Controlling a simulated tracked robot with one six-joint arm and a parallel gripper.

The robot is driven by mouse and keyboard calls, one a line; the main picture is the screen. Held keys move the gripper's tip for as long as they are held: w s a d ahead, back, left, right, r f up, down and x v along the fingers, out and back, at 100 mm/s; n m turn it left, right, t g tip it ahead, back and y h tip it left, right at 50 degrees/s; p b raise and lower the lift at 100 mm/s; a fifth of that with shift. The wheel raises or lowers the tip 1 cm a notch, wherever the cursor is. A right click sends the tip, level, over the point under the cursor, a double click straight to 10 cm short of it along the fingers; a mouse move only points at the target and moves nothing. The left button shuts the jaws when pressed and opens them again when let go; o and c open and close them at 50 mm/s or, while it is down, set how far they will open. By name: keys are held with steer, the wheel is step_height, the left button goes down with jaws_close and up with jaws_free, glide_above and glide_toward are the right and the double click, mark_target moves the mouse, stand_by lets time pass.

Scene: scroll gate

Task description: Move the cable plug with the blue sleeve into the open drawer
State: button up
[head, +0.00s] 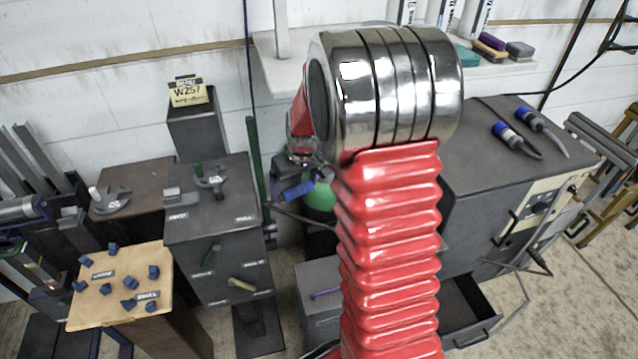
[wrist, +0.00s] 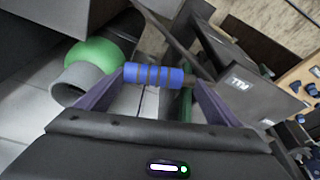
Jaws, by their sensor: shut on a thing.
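My gripper (head: 290,180) is left of my red arm, shut on a blue cylinder with dark bands (head: 299,190). In the wrist view, this cylinder (wrist: 155,76) lies crosswise between the two purple fingers, with a darker end at the right. I cannot tell whether it is the cable plug; no cable shows on it. Two plugs with blue ends, a nearer one (head: 505,132) and a farther one (head: 528,118), lie with cables on the dark cabinet at right. The open drawer (head: 486,326) juts from that cabinet low down, partly hidden by my arm.
A green round object (head: 320,200) is behind and below the gripper. A dark cabinet (head: 215,225) with tools stands at left, beside a wooden-topped stand (head: 110,272) with several small blue pieces. A wall shelf (head: 500,72) is behind my arm.

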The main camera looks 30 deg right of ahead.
steer(key=w+a+r, duration=0.1)
steer(key=a, duration=0.8)
steer(key=shift+w+a+r, duration=0.15)
steer(key=shift+a+r, duration=0.15)
steer(key=shift+a, duration=0.05)
